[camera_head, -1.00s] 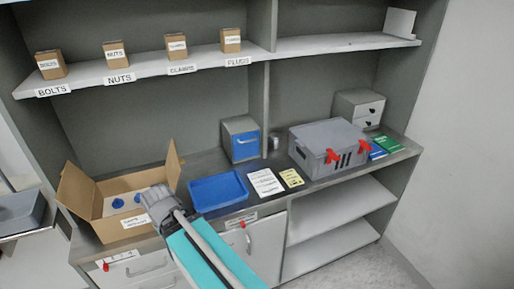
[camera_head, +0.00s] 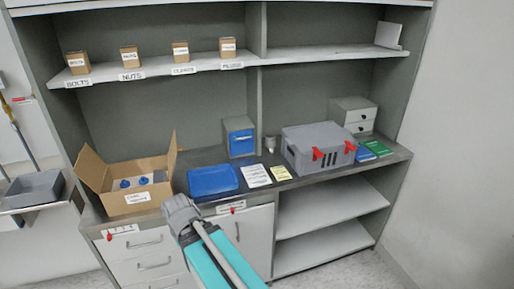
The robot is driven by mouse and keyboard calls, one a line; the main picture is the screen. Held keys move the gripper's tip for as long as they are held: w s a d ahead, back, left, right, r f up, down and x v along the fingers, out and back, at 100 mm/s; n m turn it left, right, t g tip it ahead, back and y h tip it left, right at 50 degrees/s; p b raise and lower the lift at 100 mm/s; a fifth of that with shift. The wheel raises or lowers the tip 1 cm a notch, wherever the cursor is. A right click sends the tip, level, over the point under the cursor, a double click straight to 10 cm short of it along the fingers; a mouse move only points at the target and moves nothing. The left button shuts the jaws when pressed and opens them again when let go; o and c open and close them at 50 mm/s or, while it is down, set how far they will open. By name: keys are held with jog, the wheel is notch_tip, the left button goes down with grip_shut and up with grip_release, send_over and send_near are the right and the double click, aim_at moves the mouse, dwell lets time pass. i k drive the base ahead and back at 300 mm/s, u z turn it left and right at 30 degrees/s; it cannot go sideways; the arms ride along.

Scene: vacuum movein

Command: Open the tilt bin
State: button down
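The tilt bin appears to be the small grey box with a blue front (camera_head: 241,143) at the back of the counter, beside the upright divider. Its blue front carries a light handle and looks closed. My gripper (camera_head: 178,208) is a grey shape at the end of my teal arm, low in the picture. It appears in front of the counter's edge, well apart from the bin, to its lower left. Its fingers are seen from behind, so I cannot tell whether they are open or shut, and nothing held is visible.
An open cardboard box (camera_head: 128,191) with blue items stands left, a blue tray (camera_head: 213,181) in the middle. Papers (camera_head: 257,176) lie right of the tray. A grey case with red latches (camera_head: 318,146) and a drawer unit (camera_head: 352,114) stand right. Small labelled boxes line the shelf (camera_head: 160,71).

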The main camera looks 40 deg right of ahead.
aim_at(241, 142)
jog(key=z, duration=0.85)
jog(key=i, duration=0.95)
jog(key=k, duration=0.5)
jog(key=z, duration=0.05)
